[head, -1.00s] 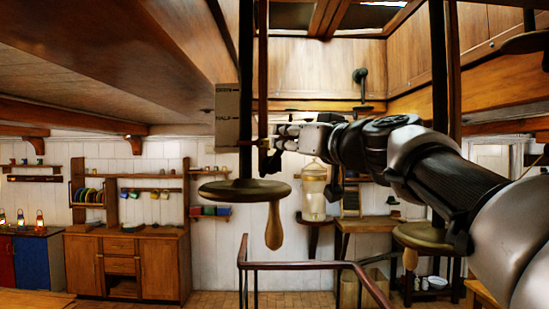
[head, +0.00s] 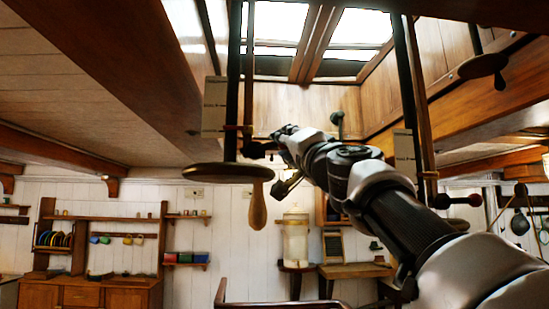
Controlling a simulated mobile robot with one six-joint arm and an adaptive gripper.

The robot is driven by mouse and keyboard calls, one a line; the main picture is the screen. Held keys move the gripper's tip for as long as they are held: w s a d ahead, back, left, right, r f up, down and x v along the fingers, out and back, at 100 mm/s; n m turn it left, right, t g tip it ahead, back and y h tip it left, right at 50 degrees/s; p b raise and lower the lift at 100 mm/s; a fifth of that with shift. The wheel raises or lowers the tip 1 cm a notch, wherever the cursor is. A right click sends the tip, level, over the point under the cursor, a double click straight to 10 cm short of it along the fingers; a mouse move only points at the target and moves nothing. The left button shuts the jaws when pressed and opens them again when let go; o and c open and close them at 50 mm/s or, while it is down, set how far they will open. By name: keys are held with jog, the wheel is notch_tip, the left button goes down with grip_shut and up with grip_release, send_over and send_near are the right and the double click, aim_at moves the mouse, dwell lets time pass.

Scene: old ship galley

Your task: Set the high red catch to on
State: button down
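A catch with a red ball end (head: 475,200) sits low on the right-hand pole, behind my forearm; its bar lies roughly level. Another catch, with a dark knob (head: 257,150) and a reddish-brown collar (head: 240,128), sits on the left-hand pole above a round wooden disc. My gripper (head: 284,133) is at this left catch, just right of the knob. Its fingers are small and overlap the catch end, so I cannot tell whether they touch it or how far they are open.
A pale lettered plate (head: 215,104) is beside the left pole, another (head: 403,152) beside the right pole. The wooden disc (head: 228,173) with a hanging handle (head: 257,206) is below my gripper. A ceiling beam (head: 110,60) runs at upper left. A railing (head: 285,305) is below.

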jog(key=shift+f+m+t+h+b, duration=0.2)
jog(key=shift+f+m+h+b, duration=0.25)
jog(key=shift+m, duration=0.3)
jog(key=shift+f+m+t+h+b, duration=0.25)
jog(key=shift+m+h+b, duration=0.25)
jog(key=shift+m, duration=0.25)
jog(key=c, duration=1.2)
grip_release()
jog(key=shift+s, duration=0.15)
jog(key=s, duration=0.4)
jog(key=s+d, duration=0.1)
jog(key=s, duration=0.3)
jog(key=s+d, duration=0.1)
jog(key=s, duration=0.3)
jog(key=shift+s+d+f, duration=0.15)
jog(key=shift+s+f, duration=0.1)
jog(key=shift+s, duration=0.1)
